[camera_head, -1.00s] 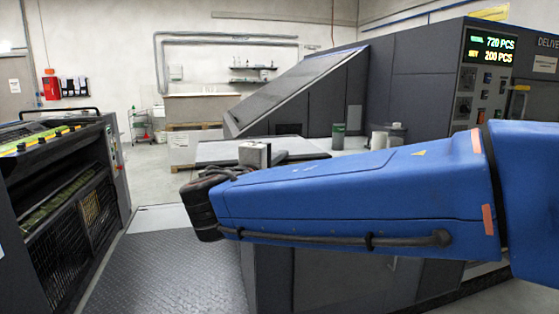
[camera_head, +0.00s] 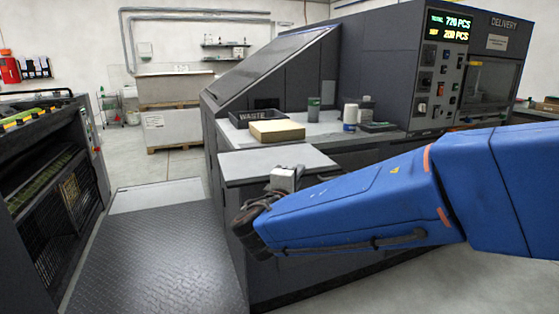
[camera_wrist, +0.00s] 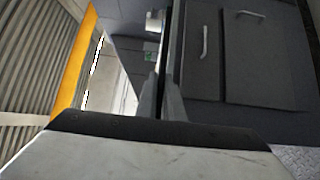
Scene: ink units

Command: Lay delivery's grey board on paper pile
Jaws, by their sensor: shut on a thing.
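The grey board (camera_head: 260,161) shows in the head view as a flat, level slab just beyond my wrist. My gripper (camera_wrist: 164,98) is shut on it; in the wrist view the board (camera_wrist: 174,40) stands edge-on as a thin strip between the fingers. In the head view my wrist and blue arm hide the fingers and part of the board's near edge. A cream block that looks like the paper pile (camera_head: 277,131) lies on the delivery unit's counter behind the board. The board appears apart from it, on its near side.
A black tray marked WASTE (camera_head: 252,117) stands behind the pile. A dark green cup (camera_head: 314,106), a white container (camera_head: 350,114) and a dark flat tray (camera_head: 379,127) are to its right. The delivery machine (camera_head: 378,70) rises behind. Another machine (camera_head: 45,175) stands left, beyond the floor plate (camera_head: 150,245).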

